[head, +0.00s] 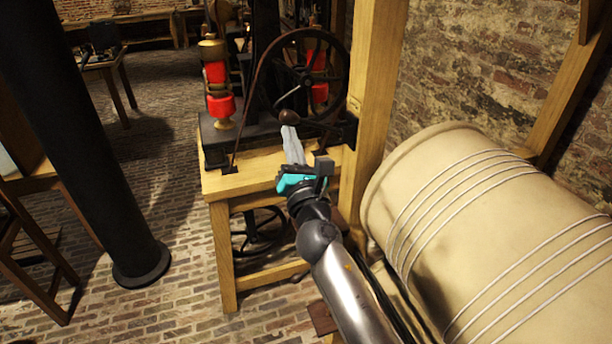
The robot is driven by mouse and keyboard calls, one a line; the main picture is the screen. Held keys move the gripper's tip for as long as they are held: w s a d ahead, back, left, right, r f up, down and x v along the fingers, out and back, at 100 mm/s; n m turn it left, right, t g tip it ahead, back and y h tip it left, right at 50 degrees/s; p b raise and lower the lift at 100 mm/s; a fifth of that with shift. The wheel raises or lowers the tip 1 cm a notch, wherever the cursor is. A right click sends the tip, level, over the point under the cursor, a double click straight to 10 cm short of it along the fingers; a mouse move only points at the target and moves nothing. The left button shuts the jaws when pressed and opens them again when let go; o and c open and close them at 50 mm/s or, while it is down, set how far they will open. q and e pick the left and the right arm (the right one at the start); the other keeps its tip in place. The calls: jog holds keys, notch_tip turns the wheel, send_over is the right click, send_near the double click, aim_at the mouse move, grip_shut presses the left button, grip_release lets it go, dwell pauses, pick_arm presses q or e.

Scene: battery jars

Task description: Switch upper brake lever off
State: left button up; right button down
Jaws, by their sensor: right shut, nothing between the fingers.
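A dark brown round knob (288,117) sits in front of the spoked black wheel (270,85) on the machine. It looks like the end of the brake lever, but I cannot tell its full shape or its setting. My right gripper (289,130) reaches in from the lower right over the wooden table. Its pale fingers are shut and empty, pointing up at the knob. The fingertips appear just below the knob; I cannot tell whether they touch it. My left gripper is not in view.
The wooden table (240,182) carries the black machine base. A wooden post (371,110) stands right of the wheel. A large cream drum (480,210) fills the lower right, close to my right arm. A black column (85,140) stands left. Brick floor between is clear.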

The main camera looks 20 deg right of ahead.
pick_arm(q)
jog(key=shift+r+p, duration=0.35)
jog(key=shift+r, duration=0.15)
pick_arm(e)
jog(key=shift+d+r+m, duration=0.1)
jog(key=shift+r+m, duration=0.5)
jog(key=shift+r, duration=0.2)
jog(key=shift+d, duration=0.1)
